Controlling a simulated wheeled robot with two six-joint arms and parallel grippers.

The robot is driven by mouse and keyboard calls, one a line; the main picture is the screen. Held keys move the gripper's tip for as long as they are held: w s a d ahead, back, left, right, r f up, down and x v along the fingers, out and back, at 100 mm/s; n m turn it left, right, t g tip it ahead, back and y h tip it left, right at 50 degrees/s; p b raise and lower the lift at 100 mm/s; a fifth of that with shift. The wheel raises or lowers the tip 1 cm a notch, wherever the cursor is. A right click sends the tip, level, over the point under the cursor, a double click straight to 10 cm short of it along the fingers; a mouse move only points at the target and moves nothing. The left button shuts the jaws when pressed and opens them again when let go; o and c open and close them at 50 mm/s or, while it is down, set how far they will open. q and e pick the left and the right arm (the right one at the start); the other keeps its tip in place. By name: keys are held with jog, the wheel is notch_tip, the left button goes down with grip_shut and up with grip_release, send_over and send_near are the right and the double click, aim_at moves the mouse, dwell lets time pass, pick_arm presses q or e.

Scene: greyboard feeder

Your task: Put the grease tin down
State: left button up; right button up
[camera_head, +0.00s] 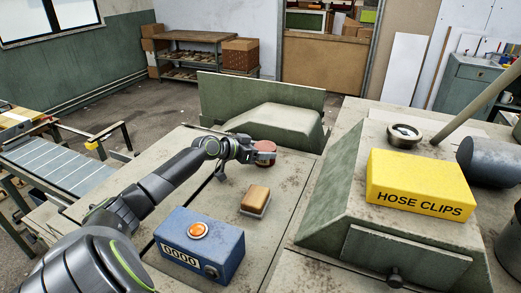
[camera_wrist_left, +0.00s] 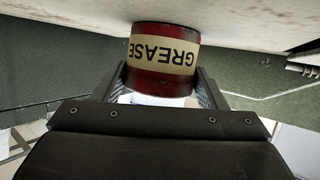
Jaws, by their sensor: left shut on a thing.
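The grease tin (camera_head: 265,146) is a small red can with a cream label, near the back of the grey-green machine top. In the left wrist view the tin (camera_wrist_left: 164,58) appears upside down, with GREASE on its label. My left gripper (camera_head: 262,155) is shut on it, one finger on each side. The pale machine surface (camera_wrist_left: 240,18) lies right at the tin's base in that view; I cannot tell whether they touch. My right gripper is in neither view.
A tan block (camera_head: 256,198) and a blue counter box with an orange button (camera_head: 200,247) stand in front of the tin. A raised green housing (camera_head: 278,124) is behind it. A yellow HOSE CLIPS box (camera_head: 421,185) is on the right.

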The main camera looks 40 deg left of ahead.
pick_arm(q)
jog(key=o, duration=1.1)
jog(key=shift+r, duration=0.15)
jog(key=shift+s+a, duration=0.1)
jog(key=shift+s, duration=0.2)
jog(key=b+v, duration=0.1)
jog(key=v, duration=0.7)
jog(key=shift+s+b, duration=0.25)
jog(key=shift+b, duration=0.1)
jog(key=shift+s+r+p, duration=0.3)
jog(key=shift+r+p, duration=0.05)
jog(key=shift+p, duration=0.1)
jog(key=shift+p+v, duration=0.75)
jog(key=shift+v, duration=0.3)
